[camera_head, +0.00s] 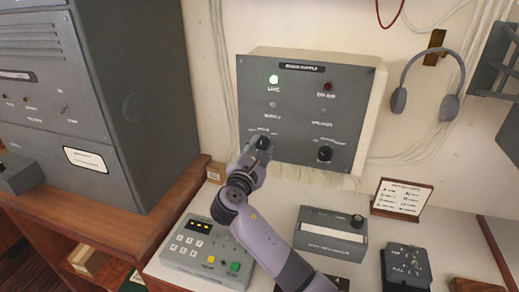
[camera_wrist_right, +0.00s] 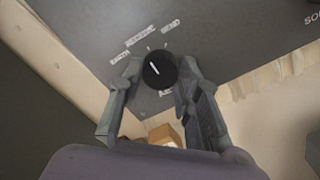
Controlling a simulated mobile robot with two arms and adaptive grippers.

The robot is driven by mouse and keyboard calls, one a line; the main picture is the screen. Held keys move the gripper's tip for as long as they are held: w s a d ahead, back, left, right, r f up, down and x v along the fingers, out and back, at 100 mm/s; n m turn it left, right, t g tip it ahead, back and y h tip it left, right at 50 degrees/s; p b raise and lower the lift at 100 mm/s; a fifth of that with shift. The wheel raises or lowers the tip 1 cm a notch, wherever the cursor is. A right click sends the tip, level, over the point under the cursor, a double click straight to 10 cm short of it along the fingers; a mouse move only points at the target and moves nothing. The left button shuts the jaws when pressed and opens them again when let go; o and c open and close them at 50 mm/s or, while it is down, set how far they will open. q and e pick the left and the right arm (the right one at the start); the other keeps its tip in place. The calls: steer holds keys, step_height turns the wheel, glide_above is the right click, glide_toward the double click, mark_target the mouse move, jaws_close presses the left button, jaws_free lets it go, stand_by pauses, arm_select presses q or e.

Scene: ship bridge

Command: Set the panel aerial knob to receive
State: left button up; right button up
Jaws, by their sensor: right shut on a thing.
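The grey wall panel (camera_head: 300,110) carries two black knobs at its lower left and lower right. My right gripper (camera_head: 257,155) is at the lower-left knob (camera_head: 264,143). In the right wrist view, my right gripper (camera_wrist_right: 157,85) has one finger on each side of this black knob (camera_wrist_right: 159,71) and is shut on it. The knob's white pointer line points to the upper left, among several small labels too blurred to read surely. A label below the knob starts with "A"; the rest is hidden by a finger. My left gripper is not in view.
The other panel knob (camera_head: 325,153) is at the right, clear of my gripper. A white lamp (camera_head: 274,79) marked LIVE is lit. Below stand a keypad unit (camera_head: 207,252), a grey box (camera_head: 332,230) and a sign (camera_head: 401,198). A large grey cabinet (camera_head: 85,95) stands at the left.

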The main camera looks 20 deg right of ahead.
steer(key=shift+f, duration=0.1)
steer(key=o, duration=1.2)
steer(key=shift+c, duration=0.2)
steer(key=v, duration=1.2)
steer(key=shift+s, duration=0.1)
